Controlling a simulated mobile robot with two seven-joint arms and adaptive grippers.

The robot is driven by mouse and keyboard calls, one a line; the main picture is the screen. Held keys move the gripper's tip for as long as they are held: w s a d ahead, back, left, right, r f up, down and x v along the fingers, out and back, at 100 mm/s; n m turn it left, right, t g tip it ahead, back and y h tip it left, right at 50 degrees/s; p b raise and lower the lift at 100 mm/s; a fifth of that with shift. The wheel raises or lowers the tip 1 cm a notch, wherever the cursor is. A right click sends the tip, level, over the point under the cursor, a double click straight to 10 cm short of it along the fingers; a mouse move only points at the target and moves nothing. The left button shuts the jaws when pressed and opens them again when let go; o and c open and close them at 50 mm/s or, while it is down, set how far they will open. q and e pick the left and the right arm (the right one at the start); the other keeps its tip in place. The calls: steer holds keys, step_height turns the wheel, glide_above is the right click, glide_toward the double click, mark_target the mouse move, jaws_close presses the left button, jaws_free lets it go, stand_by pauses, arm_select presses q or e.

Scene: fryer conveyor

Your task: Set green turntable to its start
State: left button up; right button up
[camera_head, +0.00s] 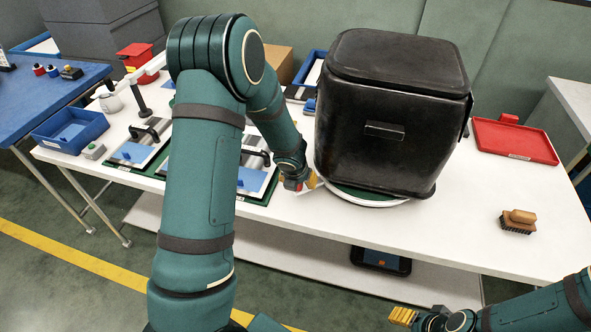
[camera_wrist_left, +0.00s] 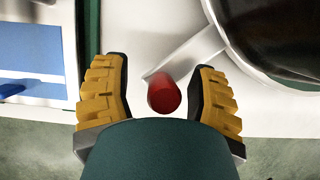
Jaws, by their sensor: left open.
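The green turntable (camera_head: 372,197) is a round plate with a green edge and pale rim on the white table. A large black box stands on it and hides most of it. In the left wrist view a pale lever (camera_wrist_left: 188,55) runs from the turntable's side to a red knob (camera_wrist_left: 163,95). My left gripper (camera_head: 300,183) is at the turntable's left edge. In the left wrist view its yellow fingers (camera_wrist_left: 161,72) are open, with the red knob between them and gaps on both sides. My right gripper (camera_head: 405,317) is low at the bottom right, away from the turntable; its opening is unclear.
The black lidded box (camera_head: 385,125) fills the table's middle. A red tray (camera_head: 515,141) and a brush (camera_head: 518,221) lie to the right. Several blue-and-white fixtures, a blue bin (camera_head: 70,132) and a grey button box (camera_head: 94,151) are on the left.

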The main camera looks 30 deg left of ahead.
arm_select(q)
steer(key=v, duration=1.1)
steer(key=shift+r, duration=0.15)
steer(key=s+d+f+n+h, duration=0.1)
steer(key=d+f+n, duration=0.1)
steer(key=s+d+f+n+h, duration=0.1)
steer(key=d+f+n, duration=0.1)
steer(key=d+n, duration=0.1)
steer(key=s+d+f+n+g, duration=0.1)
steer(key=d+f+n, duration=0.2)
steer(key=shift+d+h, duration=0.1)
steer(key=shift+h, duration=0.3)
steer(key=s+d+f+n+g+h, duration=0.1)
steer(key=s+d+f+n, duration=0.5)
steer(key=n, duration=0.7)
steer(key=s+d+f+n+h, duration=0.1)
steer(key=s+d+f+n, duration=0.5)
steer(key=n, duration=0.7)
steer(key=shift+d+f+n+g, duration=0.15)
steer(key=shift+d+n+g, duration=0.25)
